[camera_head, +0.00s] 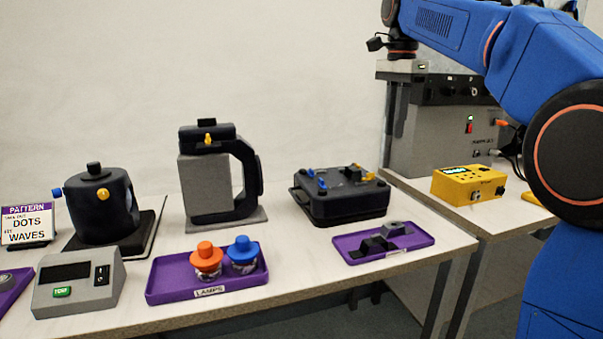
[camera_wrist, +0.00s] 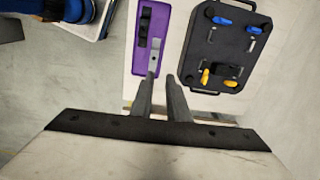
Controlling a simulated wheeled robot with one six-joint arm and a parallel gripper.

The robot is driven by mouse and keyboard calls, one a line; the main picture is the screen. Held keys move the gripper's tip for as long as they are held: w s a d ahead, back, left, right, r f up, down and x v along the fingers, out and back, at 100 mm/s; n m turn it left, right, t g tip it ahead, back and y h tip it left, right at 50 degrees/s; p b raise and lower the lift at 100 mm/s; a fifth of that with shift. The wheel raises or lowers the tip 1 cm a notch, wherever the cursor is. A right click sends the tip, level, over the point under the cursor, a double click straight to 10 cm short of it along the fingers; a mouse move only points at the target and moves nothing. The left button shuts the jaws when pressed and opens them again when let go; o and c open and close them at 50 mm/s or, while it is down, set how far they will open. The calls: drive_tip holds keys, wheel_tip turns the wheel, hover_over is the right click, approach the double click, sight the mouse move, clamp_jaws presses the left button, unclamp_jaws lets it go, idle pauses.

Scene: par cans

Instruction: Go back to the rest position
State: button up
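My gripper (camera_wrist: 161,80) shows in the wrist view with its two grey fingers a small gap apart and nothing seen held between them. In that view it hangs above the table, with a purple tray (camera_wrist: 169,30) of dark and grey blocks beyond the fingertips. A flat black case (camera_wrist: 232,48) with blue and yellow knobs lies to their right. In the head view my blue arm reaches in from the right to the top centre. The fingers cannot be made out there.
The table holds a round black can (camera_head: 105,210), an upright black housing (camera_head: 247,175), a purple lamp tray (camera_head: 172,279) with orange and blue lamps, a grey tester (camera_head: 78,285) and a pattern sign (camera_head: 28,225). A yellow box (camera_head: 467,184) and grey equipment (camera_head: 440,140) stand right.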

drive_tip(key=s+d+f+n+t, duration=0.2)
drive_tip(key=s+f+n, duration=0.5)
drive_tip(key=s+f, duration=0.9)
drive_tip(key=s+d+f+n+t, duration=0.2)
drive_tip(key=s+d+f+n, duration=0.2)
drive_tip(key=s+f, duration=1.3)
drive_tip(key=f+n, duration=0.1)
drive_tip(key=n, duration=0.2)
drive_tip(key=shift+s+d+f+t, duration=0.15)
drive_tip(key=shift+d+t, duration=0.15)
drive_tip(key=shift+d, duration=0.05)
